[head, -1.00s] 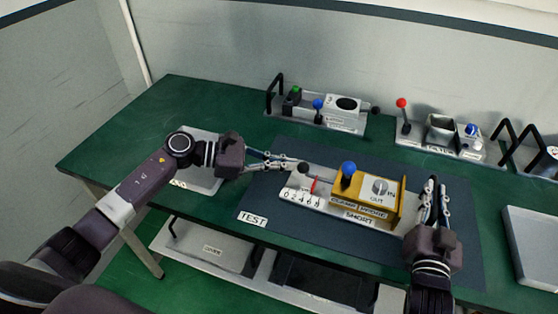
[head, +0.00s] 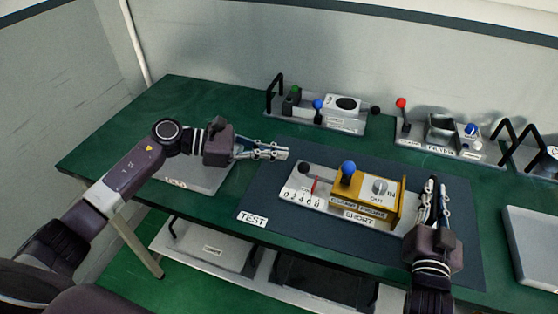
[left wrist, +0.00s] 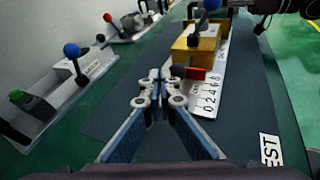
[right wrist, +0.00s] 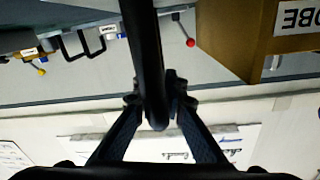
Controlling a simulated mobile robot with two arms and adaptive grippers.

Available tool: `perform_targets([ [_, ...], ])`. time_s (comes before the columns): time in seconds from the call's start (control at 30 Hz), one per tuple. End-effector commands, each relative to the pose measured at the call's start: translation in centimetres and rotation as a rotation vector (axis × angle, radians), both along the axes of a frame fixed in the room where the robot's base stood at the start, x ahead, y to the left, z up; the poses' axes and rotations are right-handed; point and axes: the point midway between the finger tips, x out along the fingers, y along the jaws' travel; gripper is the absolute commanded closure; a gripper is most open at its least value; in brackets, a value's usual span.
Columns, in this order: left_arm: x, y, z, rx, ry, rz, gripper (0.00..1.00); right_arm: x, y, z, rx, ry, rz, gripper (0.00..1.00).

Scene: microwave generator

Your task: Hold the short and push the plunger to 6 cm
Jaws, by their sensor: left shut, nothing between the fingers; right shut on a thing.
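The short (head: 372,219) is a grey base carrying a yellow block (head: 346,193) with a blue-knobbed lever (head: 348,168) and an IN/OUT dial. Its plunger has a dark knob (head: 304,168) at the left end. A red pointer (head: 313,187) stands near the upper numbers of the 0-to-8 scale; the exact reading is unclear. The pointer also shows in the left wrist view (left wrist: 195,74). My left gripper (head: 286,154) is shut and empty, behind and left of the plunger knob, apart from it. My right gripper (right wrist: 156,98) is shut on the short's black handle (right wrist: 143,45).
The short lies on a dark mat (head: 300,228) with a TEST label. Behind it stand a unit with a green block and blue lever (head: 340,120) and one with a red-knobbed lever (head: 450,148). A grey tray (head: 533,240) is at right. A grey plate (head: 195,178) lies at left.

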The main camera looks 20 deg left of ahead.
Motion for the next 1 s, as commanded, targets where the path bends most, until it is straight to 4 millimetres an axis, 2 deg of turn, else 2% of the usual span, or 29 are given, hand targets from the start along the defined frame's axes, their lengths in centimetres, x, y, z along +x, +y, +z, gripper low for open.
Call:
perform_targets([
  [0.03,-0.1,0.2,0.0,0.001,0.0,0.0,1.0,-0.1,0.1,-0.9,0.001,0.02,0.001,1.0],
  [0.17,-0.5,1.2,0.2,0.003,0.001,0.002,1.0,-0.1,0.1,-0.9,0.001,0.02,0.001,1.0],
  [0.4,-2.2,4.5,1.3,0.003,0.001,0.002,1.0,-0.1,0.1,-0.9,0.001,0.02,0.001,1.0],
  [0.6,-3.2,6.4,1.9,0.002,0.0,0.001,1.0,-0.1,0.1,-0.9,0.001,0.02,0.001,1.0],
  [0.97,-3.5,6.9,2.2,0.0,-0.002,-0.001,1.0,-0.1,0.1,-0.9,0.001,0.02,0.001,1.0],
  [1.0,-3.5,6.9,2.2,0.0,-0.002,-0.001,1.0,-0.1,0.1,-0.9,0.001,0.02,0.001,0.88],
])
